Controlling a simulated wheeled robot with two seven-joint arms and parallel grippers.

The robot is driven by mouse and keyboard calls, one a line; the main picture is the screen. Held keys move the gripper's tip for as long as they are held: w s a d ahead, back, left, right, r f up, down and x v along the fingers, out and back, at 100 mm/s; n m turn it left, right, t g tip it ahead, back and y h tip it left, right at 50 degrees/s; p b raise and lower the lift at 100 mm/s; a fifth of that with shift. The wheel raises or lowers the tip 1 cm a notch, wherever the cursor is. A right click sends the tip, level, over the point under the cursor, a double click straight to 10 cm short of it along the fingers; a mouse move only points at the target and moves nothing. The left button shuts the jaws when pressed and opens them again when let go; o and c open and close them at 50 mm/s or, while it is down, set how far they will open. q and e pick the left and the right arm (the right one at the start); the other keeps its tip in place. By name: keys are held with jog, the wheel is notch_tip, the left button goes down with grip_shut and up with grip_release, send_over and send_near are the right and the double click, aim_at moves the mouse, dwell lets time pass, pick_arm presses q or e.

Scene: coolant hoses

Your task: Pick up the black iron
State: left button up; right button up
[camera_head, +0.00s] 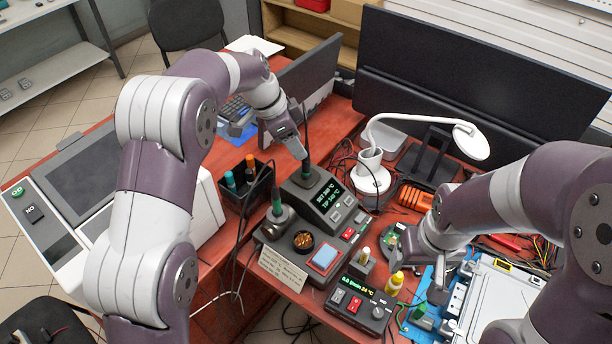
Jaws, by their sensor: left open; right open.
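The soldering station (325,197) stands on the red bench with a lit display. One dark iron with a greenish grip (306,168) stands upright at the station's back, a black cable rising from it. A second dark green-gripped iron (277,204) stands in a holder at the station's left. Which of them is the black iron I cannot tell for sure. My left gripper (298,152) is open, just above and beside the back iron; its fingers partly hide the contact area. My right gripper (428,278) is open and empty over the bench's right side, away from both irons.
A black pen box (246,184) stands left of the station. A white lamp (370,180) and two dark monitors (478,85) stand behind. A small control box (359,305), a yellow bottle (395,284) and a white device (505,300) crowd the front right. Loose cables run around.

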aim_at(306, 161)
pick_arm(q)
jog(key=x, duration=0.8)
jog(key=shift+w+a+f, duration=0.1)
jog(key=shift+w+a, duration=0.05)
jog(key=shift+w, duration=0.1)
grip_shut()
